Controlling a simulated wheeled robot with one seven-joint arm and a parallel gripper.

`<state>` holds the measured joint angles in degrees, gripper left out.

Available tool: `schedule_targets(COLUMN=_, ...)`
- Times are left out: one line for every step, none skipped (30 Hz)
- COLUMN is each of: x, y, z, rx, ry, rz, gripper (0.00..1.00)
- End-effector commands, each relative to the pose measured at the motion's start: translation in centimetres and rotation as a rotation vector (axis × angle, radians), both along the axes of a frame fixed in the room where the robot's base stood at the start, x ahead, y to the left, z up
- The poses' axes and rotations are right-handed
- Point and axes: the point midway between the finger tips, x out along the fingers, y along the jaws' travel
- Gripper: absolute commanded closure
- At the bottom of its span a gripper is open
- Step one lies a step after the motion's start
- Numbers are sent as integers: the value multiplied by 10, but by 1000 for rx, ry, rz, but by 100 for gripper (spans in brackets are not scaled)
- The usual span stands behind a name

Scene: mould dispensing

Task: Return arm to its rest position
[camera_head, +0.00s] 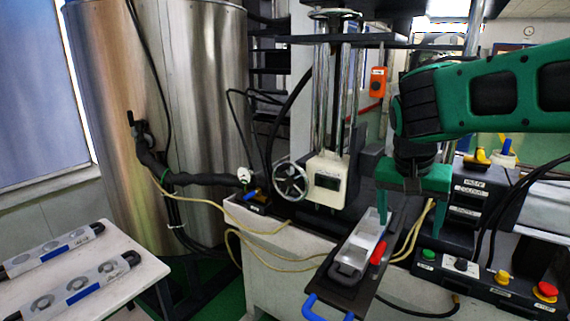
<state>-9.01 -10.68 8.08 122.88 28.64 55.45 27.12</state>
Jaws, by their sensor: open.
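My green arm (490,95) reaches in from the right edge. My gripper (411,218) hangs from it, pointing down, with its two fingers apart and nothing visible between them. It is above and slightly right of a grey metal mould (352,256), whose far end lies near the left finger. I cannot tell if they touch. The mould lies on a dark tray (345,292) with a blue handle (326,306) at its near end. A red part (378,252) sits at the mould's right side.
A dispensing machine with a handwheel (290,181) stands behind the mould. A control panel (483,281) with coloured buttons is at the lower right. A white table (128,285) at the lower left holds two long moulds. A large steel tank (195,110) fills the back left. Cables hang around the machine.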

Motion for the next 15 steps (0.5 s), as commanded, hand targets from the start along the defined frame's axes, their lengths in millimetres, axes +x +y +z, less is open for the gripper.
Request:
schedule_targets(x=-22, y=-29, z=-7, rx=5, ry=30, rz=-14, gripper=24)
schedule_targets(x=-35, y=-44, z=-12, rx=10, ry=52, rz=-14, gripper=24)
schedule_targets(x=-54, y=-61, z=-20, rx=20, ry=80, rz=-12, gripper=24)
schedule_targets(x=-68, y=-73, z=-26, rx=30, ry=98, rz=-12, gripper=24)
schedule_targets(x=-84, y=-84, z=-31, rx=43, ry=117, rz=-10, gripper=24)
schedule_targets(x=-104, y=-96, z=-40, rx=63, ry=141, rz=-5, gripper=24)
schedule_targets(x=-120, y=-103, z=-46, rx=79, ry=158, rz=0, gripper=24)
schedule_targets(x=-135, y=-110, z=-52, rx=97, ry=173, rz=2, gripper=24)
schedule_targets(x=-154, y=-115, z=-60, rx=120, ry=188, rz=9, gripper=24)
schedule_targets(x=-167, y=-118, z=-66, rx=139, ry=199, rz=16, gripper=24)
schedule_targets(x=-179, y=-120, z=-71, rx=157, ry=206, rz=20, gripper=24)
schedule_targets(x=-193, y=-121, z=-77, rx=180, ry=215, rz=29, gripper=24)
schedule_targets(x=-202, y=-121, z=-82, rx=195, ry=221, rz=33, gripper=24)
schedule_targets(x=-210, y=-121, z=-85, rx=208, ry=224, rz=40, gripper=24)
schedule_targets(x=-218, y=-122, z=-89, rx=223, ry=227, rz=47, gripper=24)
